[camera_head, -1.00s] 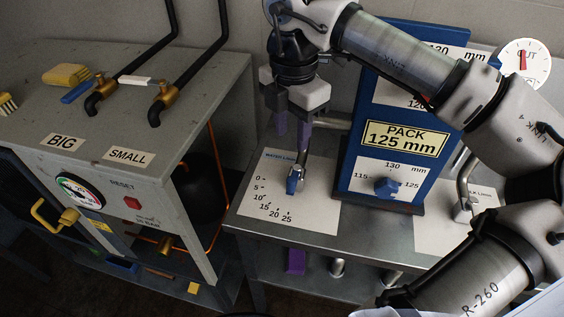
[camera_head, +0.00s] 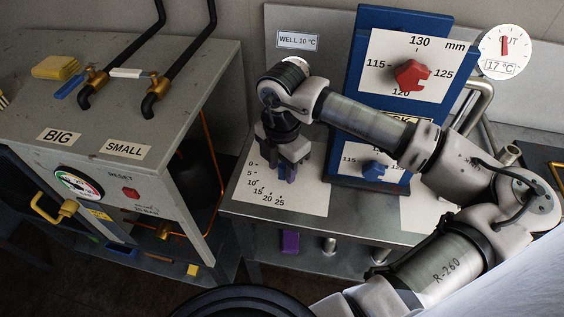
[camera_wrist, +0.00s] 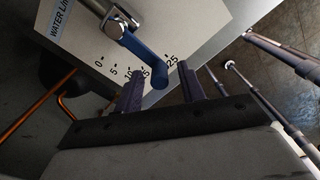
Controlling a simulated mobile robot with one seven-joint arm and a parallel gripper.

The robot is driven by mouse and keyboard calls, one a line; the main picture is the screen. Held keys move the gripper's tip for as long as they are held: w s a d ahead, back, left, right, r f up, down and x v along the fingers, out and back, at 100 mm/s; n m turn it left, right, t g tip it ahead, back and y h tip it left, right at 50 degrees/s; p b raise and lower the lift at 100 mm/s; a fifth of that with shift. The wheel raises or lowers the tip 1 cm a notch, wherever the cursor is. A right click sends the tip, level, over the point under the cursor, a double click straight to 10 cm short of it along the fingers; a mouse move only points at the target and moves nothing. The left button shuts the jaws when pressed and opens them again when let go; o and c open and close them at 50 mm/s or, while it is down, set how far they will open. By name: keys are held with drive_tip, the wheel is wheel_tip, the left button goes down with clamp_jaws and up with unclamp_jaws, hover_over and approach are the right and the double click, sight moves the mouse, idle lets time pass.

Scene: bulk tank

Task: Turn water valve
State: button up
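The water valve is a blue lever (camera_wrist: 143,54) on a metal pipe, above a white "WATER L/min" scale plate (camera_wrist: 85,60). In the wrist view its free end covers the scale between 15 and 25. My gripper (camera_wrist: 157,82) is open, with one purple finger on each side of the lever's end and a visible gap around it. In the head view my gripper (camera_head: 284,172) is low over the scale plate (camera_head: 300,200) and hides most of the lever.
The blue stand (camera_head: 352,75) with red knob (camera_head: 411,75) and lower blue knob (camera_head: 373,171) is right of my gripper. A round gauge (camera_head: 506,52) reads 17 °C. A grey cabinet (camera_head: 110,180) with BIG and SMALL taps stands left. The plate's front is clear.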

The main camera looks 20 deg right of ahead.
clamp_jaws()
